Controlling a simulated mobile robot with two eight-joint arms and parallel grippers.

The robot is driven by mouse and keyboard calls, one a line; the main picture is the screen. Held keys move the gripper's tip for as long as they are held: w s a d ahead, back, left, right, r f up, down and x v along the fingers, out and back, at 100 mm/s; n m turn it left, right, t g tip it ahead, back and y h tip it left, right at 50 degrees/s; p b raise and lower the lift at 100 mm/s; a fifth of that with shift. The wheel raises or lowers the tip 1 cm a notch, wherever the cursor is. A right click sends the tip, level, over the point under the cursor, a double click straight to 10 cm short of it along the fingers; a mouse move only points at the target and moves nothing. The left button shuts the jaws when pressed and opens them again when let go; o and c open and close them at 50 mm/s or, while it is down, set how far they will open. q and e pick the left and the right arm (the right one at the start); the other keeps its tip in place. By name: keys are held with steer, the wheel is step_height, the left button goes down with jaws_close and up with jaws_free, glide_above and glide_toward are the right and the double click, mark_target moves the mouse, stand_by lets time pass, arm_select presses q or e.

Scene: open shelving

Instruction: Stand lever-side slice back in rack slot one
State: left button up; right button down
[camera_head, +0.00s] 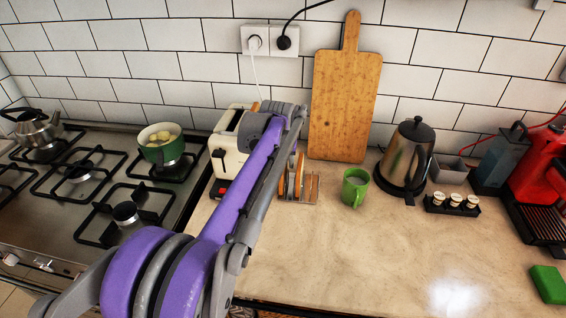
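A cream toaster (230,140) stands on the counter beside the stove, partly covered by my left arm (235,185). A small brown edge (255,106), which looks like bread, shows at its top behind the arm. A toast rack (312,190) stands right of the arm, with browned slices (298,177) upright in it. Its left part is hidden by the arm, so I cannot tell which slots are filled. My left arm reaches up over the toaster. Its fingers are hidden behind the wrist and links. My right gripper is out of view.
A wooden board (343,100) leans on the wall behind the rack. A green mug (355,187), a steel kettle (405,158) and a tray of small cups (452,205) stand to the right. A green pot (162,148) sits on the stove (85,225). The front counter is clear.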

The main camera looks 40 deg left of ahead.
arm_select(q)
steer(key=p+v, duration=0.1)
steer(key=v, duration=1)
steer(key=shift+s+r, duration=0.2)
steer(key=shift+r, duration=0.1)
steer(key=s+d+f+m+p, duration=0.2)
steer(key=s+d+f, duration=0.3)
steer(key=s+d, duration=0.2)
steer(key=s+d+f+m+t+h+p, duration=0.1)
steer(key=s+d+f+m+p, duration=0.1)
steer(key=s+d+f, duration=0.2)
steer(key=s+d+f+m+h+p, duration=0.1)
steer(key=s+d+f, duration=0.4)
steer(key=s+d, duration=0.5)
steer(key=shift+s+d+f+m+t+p, duration=0.15)
steer(key=shift+d+f+m+t+p, duration=0.2)
steer(key=shift+d+p, duration=0.25)
steer(key=shift+a, duration=0.2)
